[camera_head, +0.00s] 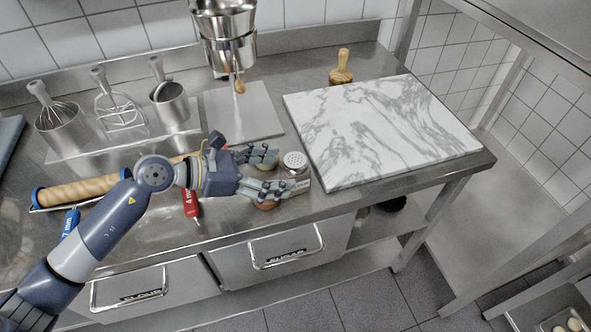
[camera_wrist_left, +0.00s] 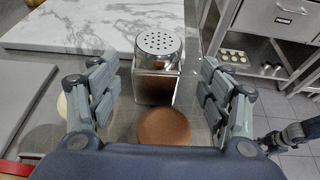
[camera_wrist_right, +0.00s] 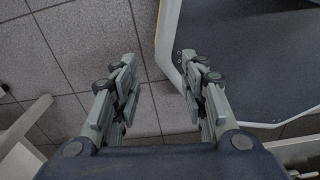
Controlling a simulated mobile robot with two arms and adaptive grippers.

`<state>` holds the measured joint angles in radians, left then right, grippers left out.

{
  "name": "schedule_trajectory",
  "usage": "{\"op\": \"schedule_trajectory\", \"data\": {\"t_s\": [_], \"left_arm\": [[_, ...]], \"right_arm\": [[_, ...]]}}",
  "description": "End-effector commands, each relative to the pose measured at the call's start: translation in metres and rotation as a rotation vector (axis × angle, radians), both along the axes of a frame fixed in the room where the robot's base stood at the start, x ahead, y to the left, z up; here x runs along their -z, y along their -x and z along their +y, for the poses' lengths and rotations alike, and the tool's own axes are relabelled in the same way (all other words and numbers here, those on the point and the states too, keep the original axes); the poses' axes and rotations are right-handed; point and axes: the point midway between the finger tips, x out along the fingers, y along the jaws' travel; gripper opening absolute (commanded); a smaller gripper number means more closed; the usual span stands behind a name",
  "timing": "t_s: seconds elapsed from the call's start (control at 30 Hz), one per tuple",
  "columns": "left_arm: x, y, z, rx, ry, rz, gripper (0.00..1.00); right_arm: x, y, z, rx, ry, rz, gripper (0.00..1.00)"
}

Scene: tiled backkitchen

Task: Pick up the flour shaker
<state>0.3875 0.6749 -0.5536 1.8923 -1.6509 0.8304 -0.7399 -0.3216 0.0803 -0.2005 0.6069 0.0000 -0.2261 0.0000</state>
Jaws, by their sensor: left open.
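My left gripper (camera_head: 272,172) is open and low over the counter, pointing right at the shaker. In the left wrist view the shaker (camera_wrist_left: 158,62) stands between and just beyond the open fingers, apart from both. A brown round thing (camera_wrist_left: 164,126) lies between the fingers, nearer than the shaker. My right gripper (camera_wrist_right: 165,98) is open and empty above the tiled floor.
The marble slab (camera_head: 380,130) fills the counter's right. A wooden rolling pin (camera_head: 85,190), a red-tagged tool (camera_head: 191,203) and utensil pots (camera_head: 62,128) are on the left. A wooden-handled tool (camera_head: 341,68) stands behind the slab. Drawers (camera_head: 280,248) are under the front edge.

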Motion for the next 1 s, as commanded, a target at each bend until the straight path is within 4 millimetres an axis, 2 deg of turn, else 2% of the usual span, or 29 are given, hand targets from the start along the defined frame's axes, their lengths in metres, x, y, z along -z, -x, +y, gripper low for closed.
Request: {"op": "schedule_trajectory", "data": {"t_s": [0.33,0.5,0.7,0.73,0.77,0.93,0.97,1.0], "left_arm": [[0.015,-0.016,-0.033,-0.001,0.004,0.001,0.72],[0.022,-0.02,-0.042,0.0,0.001,0.0,0.72],[0.023,-0.02,-0.042,-0.001,0.0,-0.001,0.72],[0.023,-0.02,-0.042,-0.001,0.0,-0.001,0.69],[0.023,-0.02,-0.042,-0.001,0.0,-0.001,0.63],[0.023,-0.02,-0.042,-0.001,0.0,0.0,0.24],[0.023,-0.02,-0.042,-0.001,0.0,0.0,0.2],[0.023,-0.02,-0.042,-0.001,0.0,0.0,0.2]], "right_arm": [[-0.023,-0.041,0.001,-0.001,-0.005,-0.064,0.4],[-0.024,-0.038,0.0,-0.001,-0.004,-0.059,0.4],[-0.023,-0.026,0.0,-0.001,-0.001,-0.039,0.4],[-0.023,-0.024,0.0,0.0,-0.002,-0.035,0.4],[-0.023,-0.022,0.0,0.0,-0.001,-0.034,0.4],[-0.022,-0.02,0.002,0.001,-0.005,-0.03,0.4],[-0.022,-0.02,0.003,0.001,-0.005,-0.03,0.4],[-0.022,-0.02,0.003,0.001,-0.005,-0.031,0.4]]}}
